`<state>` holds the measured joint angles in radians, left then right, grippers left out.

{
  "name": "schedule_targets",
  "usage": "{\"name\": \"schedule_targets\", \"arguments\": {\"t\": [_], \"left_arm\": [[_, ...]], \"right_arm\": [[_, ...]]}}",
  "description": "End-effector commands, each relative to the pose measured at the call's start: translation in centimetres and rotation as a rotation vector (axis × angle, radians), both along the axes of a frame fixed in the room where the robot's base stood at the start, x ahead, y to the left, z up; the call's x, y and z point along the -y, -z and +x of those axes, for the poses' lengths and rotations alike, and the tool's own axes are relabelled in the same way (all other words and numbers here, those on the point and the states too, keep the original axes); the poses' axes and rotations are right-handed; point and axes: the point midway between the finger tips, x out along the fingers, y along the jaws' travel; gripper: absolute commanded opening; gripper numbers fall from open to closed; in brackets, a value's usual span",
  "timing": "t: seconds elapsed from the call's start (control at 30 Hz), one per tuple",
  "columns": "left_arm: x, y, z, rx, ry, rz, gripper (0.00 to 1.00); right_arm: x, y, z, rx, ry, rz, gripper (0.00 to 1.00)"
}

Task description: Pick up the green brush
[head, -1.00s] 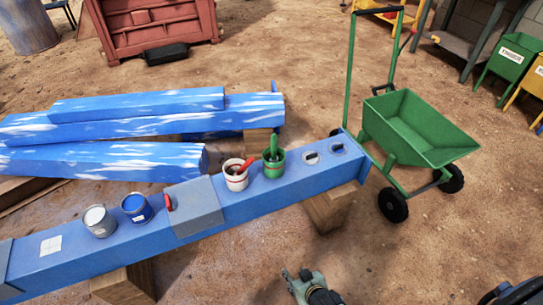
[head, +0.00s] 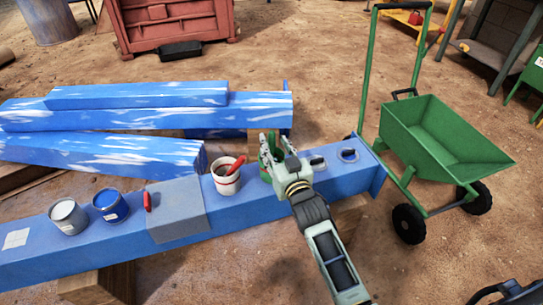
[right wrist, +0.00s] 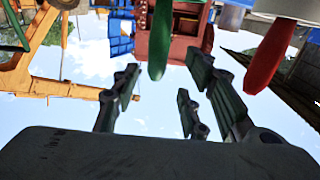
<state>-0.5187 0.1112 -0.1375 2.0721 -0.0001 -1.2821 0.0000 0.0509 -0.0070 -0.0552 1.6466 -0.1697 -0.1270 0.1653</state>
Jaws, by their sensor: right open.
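The green brush stands handle up in the green pot on the blue beam; in the head view my right gripper largely covers both. In the right wrist view the green brush's handle (right wrist: 160,40) points down into the picture, in line with the gap between the fingers. My right gripper (head: 274,148) is open at the pot, its fingers near the handle; I cannot tell whether they touch it. The fingers also show spread in the right wrist view (right wrist: 162,90). My left gripper is out of view.
A white pot (head: 227,181) with a red-handled brush (head: 236,165) stands close to the left. Blue (head: 110,206) and grey (head: 68,217) cans stand farther left on the blue beam (head: 330,178). A green cart (head: 440,140) stands right of the beam's end.

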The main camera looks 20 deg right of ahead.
Motion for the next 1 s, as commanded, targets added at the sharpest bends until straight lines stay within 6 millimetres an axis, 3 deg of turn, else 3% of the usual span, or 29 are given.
{"name": "schedule_targets", "arguments": {"t": [0.3, 0.63, 1.0], "left_arm": [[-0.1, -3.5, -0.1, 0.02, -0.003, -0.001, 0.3], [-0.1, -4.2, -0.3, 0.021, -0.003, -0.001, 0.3], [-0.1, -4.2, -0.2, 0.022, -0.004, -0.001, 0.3]], "right_arm": [[0.3, 0.3, 4.1, 0.0, 0.0, -0.001, 0.41], [0.2, 0.2, 4.7, -0.002, 0.0, -0.001, 0.41], [0.2, 0.2, 4.7, -0.002, 0.0, -0.001, 0.09]]}}
